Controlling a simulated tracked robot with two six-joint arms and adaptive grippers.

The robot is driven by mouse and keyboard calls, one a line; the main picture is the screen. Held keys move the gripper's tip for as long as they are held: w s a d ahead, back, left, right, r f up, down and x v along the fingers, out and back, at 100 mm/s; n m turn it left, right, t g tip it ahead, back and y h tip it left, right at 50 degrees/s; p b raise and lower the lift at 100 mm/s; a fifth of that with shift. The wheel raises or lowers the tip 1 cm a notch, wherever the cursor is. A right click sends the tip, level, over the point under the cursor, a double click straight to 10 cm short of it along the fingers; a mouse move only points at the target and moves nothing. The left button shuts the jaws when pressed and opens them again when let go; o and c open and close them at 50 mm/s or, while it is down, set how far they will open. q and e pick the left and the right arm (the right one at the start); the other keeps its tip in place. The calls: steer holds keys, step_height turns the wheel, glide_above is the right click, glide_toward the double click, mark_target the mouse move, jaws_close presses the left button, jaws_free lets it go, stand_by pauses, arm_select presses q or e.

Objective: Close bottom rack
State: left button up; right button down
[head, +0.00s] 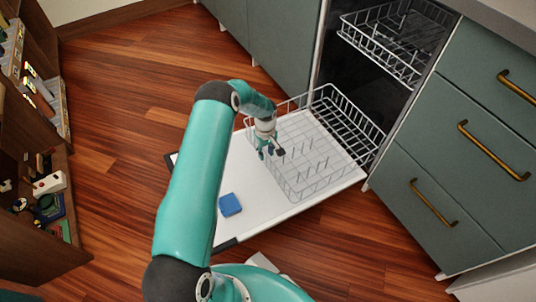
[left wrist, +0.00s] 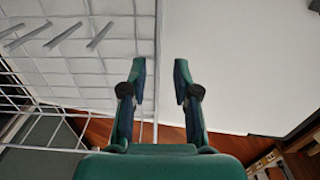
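The bottom rack (head: 340,117) is a white wire basket pulled out over the lowered dishwasher door (head: 202,170). My left gripper (head: 270,153) is at the rack's outer side, pointing down. In the left wrist view its two fingers (left wrist: 158,80) are apart with nothing clamped between them. The rack's wire edge (left wrist: 156,40) runs through the gap between the fingers in that view. Whether either finger touches the wire, I cannot tell. The rack's tines (left wrist: 62,35) show at upper left. My right gripper is in neither view.
A blue block (head: 230,204) lies on the open door beside the rack. The upper rack (head: 390,42) sits partly out above. Drawers with brass handles (head: 432,203) stand on the right, and bookshelves (head: 38,110) on the left. Wood floor (head: 120,100) between is clear.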

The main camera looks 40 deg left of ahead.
arm_select(q)
jaws_close()
